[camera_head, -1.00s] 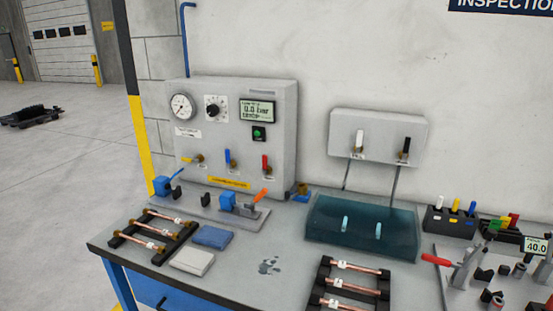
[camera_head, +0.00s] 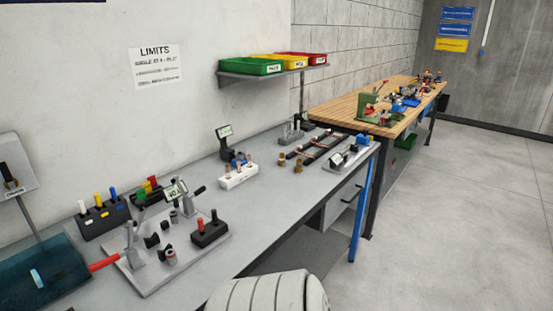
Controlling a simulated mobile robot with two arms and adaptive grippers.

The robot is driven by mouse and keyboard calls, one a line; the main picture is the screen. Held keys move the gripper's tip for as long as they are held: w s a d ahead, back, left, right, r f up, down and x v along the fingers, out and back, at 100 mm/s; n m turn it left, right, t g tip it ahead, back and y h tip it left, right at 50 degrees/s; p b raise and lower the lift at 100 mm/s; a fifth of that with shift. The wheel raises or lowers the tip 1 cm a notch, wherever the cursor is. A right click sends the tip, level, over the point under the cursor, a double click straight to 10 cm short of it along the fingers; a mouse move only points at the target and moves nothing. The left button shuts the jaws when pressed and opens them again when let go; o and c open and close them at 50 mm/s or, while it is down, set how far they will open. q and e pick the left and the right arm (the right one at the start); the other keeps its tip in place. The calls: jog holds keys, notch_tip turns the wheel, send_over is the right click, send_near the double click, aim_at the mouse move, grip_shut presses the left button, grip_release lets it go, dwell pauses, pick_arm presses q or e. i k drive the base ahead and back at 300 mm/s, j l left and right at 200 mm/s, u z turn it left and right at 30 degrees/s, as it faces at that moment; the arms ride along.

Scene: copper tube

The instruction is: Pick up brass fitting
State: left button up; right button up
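Two small brass-coloured fittings stand on the grey bench toward its far right end, a left one (camera_head: 282,160) and a right one (camera_head: 298,167). They are small in view, so their exact shape is hard to tell. Just left of them is a white block (camera_head: 238,178) with several copper-coloured pieces upright in it. Neither of my grippers is in view. A rounded white part of my own arm shows at the bottom edge, in front of the bench.
A dark rack with copper tubes (camera_head: 318,149) lies behind the fittings. A grey fixture plate (camera_head: 150,277) with a red-handled clamp fills the near left. Green, yellow and red bins sit on a wall shelf (camera_head: 262,76). Bare bench top (camera_head: 255,212) lies before the white block.

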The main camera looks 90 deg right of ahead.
aim_at(281, 162)
jog(key=z, duration=2.8)
jog(key=l, duration=0.15)
jog(key=i, duration=0.05)
